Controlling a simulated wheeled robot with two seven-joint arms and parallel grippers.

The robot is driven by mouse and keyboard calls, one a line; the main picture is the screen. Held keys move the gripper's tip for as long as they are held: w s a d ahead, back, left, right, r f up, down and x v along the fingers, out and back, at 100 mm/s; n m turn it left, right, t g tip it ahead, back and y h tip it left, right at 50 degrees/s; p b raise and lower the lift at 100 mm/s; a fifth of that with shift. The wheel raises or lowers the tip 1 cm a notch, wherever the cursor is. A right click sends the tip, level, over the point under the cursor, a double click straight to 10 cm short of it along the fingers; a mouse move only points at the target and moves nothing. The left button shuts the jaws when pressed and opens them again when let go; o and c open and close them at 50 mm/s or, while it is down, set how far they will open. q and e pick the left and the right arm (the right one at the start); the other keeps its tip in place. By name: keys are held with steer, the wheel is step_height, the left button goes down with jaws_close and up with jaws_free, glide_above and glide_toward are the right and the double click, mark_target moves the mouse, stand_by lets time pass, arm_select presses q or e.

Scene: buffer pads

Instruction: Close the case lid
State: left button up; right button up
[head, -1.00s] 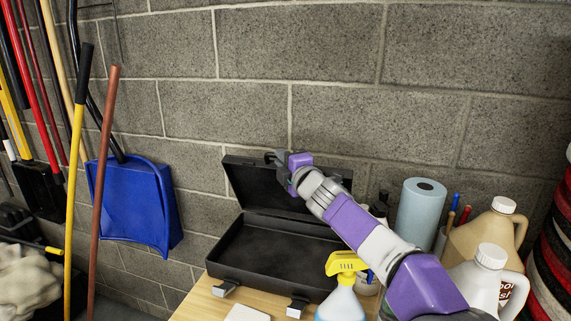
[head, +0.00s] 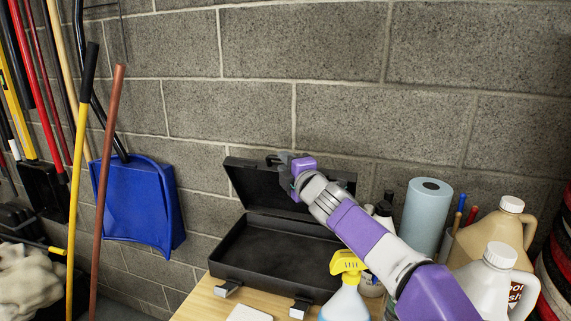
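A black case stands open on the wooden table, its empty base (head: 275,256) flat and its lid (head: 250,183) raised and leaning back toward the wall. Two latches show on the front edge of the base. My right arm reaches in from the lower right over the case. My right gripper (head: 279,162) is at the upper edge of the lid, around its middle. Its fingers are small and dark against the lid, so I cannot tell whether they are open or touching it. The arm hides the right part of the lid. My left gripper is not in view.
A yellow-topped spray bottle (head: 346,284) stands at the case's front right. A blue paper roll (head: 428,217), a tan jug (head: 500,235) and a white jug (head: 492,281) stand right. A blue dustpan (head: 138,208) and several poles stand left. A block wall is behind.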

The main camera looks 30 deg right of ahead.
steer(key=shift+f, duration=0.1)
steer(key=s+a, duration=0.1)
steer(key=s, duration=0.6)
steer(key=shift+s, duration=0.3)
